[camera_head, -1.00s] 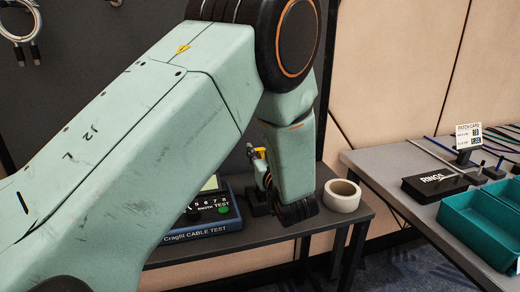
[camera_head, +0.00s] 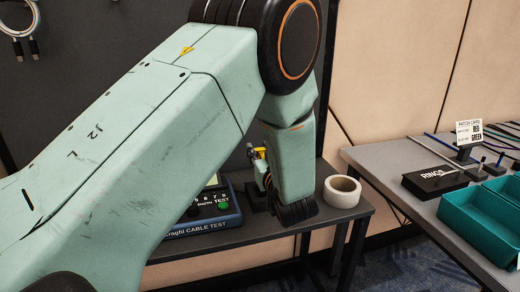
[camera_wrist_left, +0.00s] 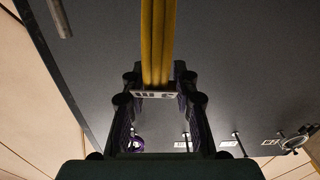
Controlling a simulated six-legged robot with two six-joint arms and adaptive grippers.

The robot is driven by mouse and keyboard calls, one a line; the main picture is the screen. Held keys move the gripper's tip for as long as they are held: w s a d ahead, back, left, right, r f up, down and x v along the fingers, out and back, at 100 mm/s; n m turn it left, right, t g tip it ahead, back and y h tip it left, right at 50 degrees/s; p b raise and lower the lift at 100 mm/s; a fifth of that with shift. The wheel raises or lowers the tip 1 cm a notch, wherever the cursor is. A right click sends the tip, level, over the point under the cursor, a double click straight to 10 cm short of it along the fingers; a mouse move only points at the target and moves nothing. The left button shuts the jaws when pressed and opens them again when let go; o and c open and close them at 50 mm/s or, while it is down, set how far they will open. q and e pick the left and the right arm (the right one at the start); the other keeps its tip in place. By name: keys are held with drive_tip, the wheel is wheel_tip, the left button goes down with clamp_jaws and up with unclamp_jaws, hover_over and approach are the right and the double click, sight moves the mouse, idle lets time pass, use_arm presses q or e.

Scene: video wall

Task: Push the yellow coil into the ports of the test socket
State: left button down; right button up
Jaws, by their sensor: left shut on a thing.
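My left gripper (camera_wrist_left: 156,100) is shut on the yellow coil (camera_wrist_left: 158,45) in the left wrist view. The coil's yellow strands run up out of that view, and a white label with dark marks sits across them between the fingers. In the head view a small yellow part of the coil (camera_head: 260,151) shows beside my left wrist, above the bench. My left arm covers much of the cable tester (camera_head: 206,229), which has numbered marks and a green spot. I cannot make out the test socket's ports or whether the coil touches them. My right gripper is not in view.
A roll of tape (camera_head: 342,191) stands on the bench just right of my left wrist. A second table (camera_head: 395,157) at the right bears teal bins (camera_head: 482,222), a black RINGS box (camera_head: 435,180) and a small card (camera_head: 468,133). Cables hang at the upper left (camera_head: 18,18).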

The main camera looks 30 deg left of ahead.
use_arm(q)
drive_tip(key=shift+f, duration=0.4)
idle(0.5)
drive_tip(key=c, duration=1)
unclamp_jaws()
drive_tip(key=shift+o, duration=0.2)
wheel_tip(320, 180, up, 10)
drive_tip(key=shift+d+f, duration=0.1)
